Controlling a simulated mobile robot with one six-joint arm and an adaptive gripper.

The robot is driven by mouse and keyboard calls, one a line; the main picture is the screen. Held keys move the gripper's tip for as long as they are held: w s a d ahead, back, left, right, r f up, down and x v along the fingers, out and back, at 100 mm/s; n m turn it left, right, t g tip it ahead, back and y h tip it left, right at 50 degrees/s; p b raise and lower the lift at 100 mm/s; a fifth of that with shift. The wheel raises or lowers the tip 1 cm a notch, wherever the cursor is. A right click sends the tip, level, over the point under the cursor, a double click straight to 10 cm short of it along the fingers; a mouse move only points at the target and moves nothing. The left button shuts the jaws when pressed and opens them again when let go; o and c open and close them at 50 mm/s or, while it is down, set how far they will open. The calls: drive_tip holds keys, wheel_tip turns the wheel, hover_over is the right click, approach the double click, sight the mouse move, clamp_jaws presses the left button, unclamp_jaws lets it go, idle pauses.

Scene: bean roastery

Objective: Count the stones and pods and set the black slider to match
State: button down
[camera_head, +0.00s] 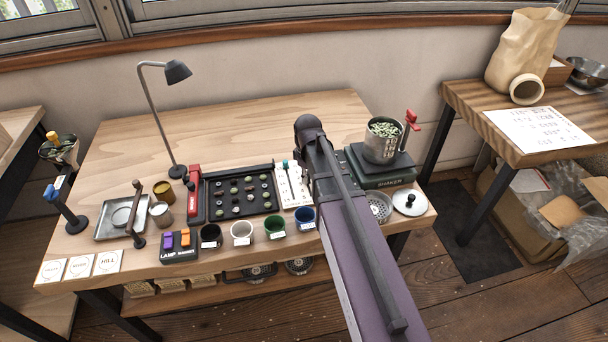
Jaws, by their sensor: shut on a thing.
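A black tray (208,205) lies on the wooden table, with several small pieces spread in rows. Some are dark and some pale or greenish; they are too small to tell stones from pods. Right of the tray is a white scale panel (291,197) with printed marks and a teal slider knob (285,165) near its far end. My gripper (311,182) is at the panel's right side, partly covered by my arm. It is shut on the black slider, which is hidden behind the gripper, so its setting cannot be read.
Several small cups, including a green one (275,228) and a blue one (304,218), stand along the front. A lamp switch box (180,253) is to their left. A shaker machine (382,172) with a metal beaker (381,147) stands right of my arm. The table's back is clear.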

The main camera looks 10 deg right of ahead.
sight(309, 190)
drive_tip(key=shift+s, duration=1.55)
drive_tip(key=c, duration=0.5)
unclamp_jaws()
drive_tip(key=shift+c, duration=0.2)
drive_tip(key=shift+r, duration=0.1)
